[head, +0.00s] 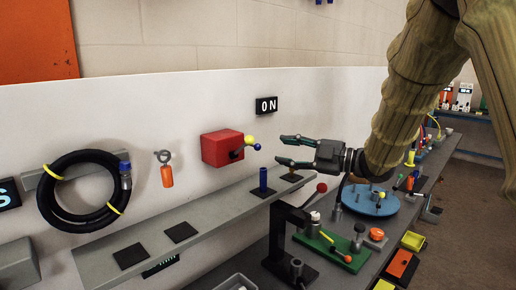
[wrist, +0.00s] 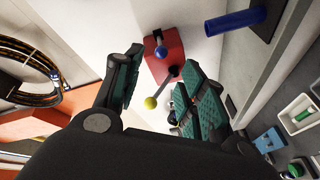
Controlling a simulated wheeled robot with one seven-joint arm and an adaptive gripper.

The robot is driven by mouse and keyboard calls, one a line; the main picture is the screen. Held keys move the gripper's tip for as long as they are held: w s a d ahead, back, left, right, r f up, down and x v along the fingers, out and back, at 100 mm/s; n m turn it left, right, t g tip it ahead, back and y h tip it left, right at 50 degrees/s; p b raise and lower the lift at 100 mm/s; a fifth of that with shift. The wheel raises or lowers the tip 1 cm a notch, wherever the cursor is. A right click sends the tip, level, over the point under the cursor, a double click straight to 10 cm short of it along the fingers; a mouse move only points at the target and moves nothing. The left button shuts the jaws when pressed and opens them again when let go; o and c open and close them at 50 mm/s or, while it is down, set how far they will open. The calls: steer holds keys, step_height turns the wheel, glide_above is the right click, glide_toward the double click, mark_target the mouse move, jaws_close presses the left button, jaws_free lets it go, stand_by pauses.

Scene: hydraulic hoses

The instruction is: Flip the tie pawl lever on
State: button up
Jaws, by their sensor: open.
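A blue ball (head: 248,139) sits close by on the same box. My gripper (head: 281,150) is open and empty, pointing left, just right of the yellow ball and apart from it in the head view. In the wrist view the red box (wrist: 164,65), blue ball (wrist: 160,53) and yellow ball (wrist: 151,103) show between the spread fingers. No label identifies the pawl lever.
A grey shelf (head: 200,215) runs below the box, with a blue peg (head: 263,180) standing on it. A coiled black hose (head: 80,190) hangs at left.

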mark_target(258, 147)
steer(key=p+x, duration=0.2)
steer(key=x, duration=0.7)
steer(key=shift+w+a+f+p, duration=0.1)
steer(key=shift+w+f+p, duration=0.1)
steer(key=shift+p, duration=0.2)
